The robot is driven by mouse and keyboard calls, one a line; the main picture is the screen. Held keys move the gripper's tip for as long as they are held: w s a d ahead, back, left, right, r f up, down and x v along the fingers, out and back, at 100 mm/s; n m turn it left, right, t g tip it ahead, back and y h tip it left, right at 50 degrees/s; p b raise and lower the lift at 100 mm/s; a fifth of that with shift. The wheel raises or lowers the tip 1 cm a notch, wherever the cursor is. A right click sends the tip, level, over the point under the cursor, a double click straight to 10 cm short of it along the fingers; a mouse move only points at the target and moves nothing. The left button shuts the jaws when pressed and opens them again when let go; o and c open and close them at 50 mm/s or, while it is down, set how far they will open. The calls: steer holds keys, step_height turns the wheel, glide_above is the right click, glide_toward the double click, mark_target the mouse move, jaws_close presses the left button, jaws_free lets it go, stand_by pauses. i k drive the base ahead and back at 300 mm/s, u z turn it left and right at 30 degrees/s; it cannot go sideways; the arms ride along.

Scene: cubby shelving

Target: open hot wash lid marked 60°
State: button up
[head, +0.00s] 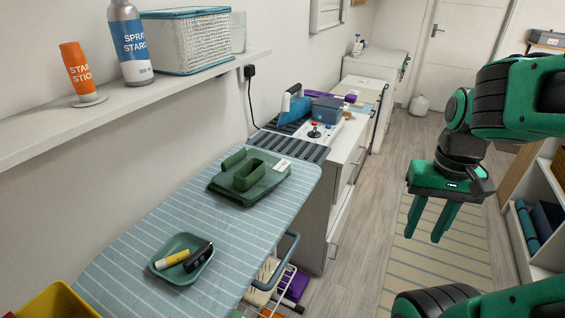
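A dark green lidded container (268,186) lies on the striped ironing board (140,232), near its far end. It has a raised block on top and a small white label (283,165) at its far right corner. The label is too small to read, so I cannot confirm a 60° mark. The lid appears to lie flat. My gripper (425,238) hangs at the right over the floor, pointing down. Its two green fingers are apart with nothing between them. It is well away from the container.
A green tray (160,274) with a yellow marker and a black item sits nearer on the board. A yellow bin (50,302) is at bottom left. A counter holds a blue iron (293,104) and a joystick (314,130). A wall shelf (120,110) overhangs at left.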

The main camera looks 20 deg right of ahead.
mark_target(355, 81)
steer(key=z, duration=1.55)
steer(key=i, duration=4.65)
steer(key=u, duration=0.05)
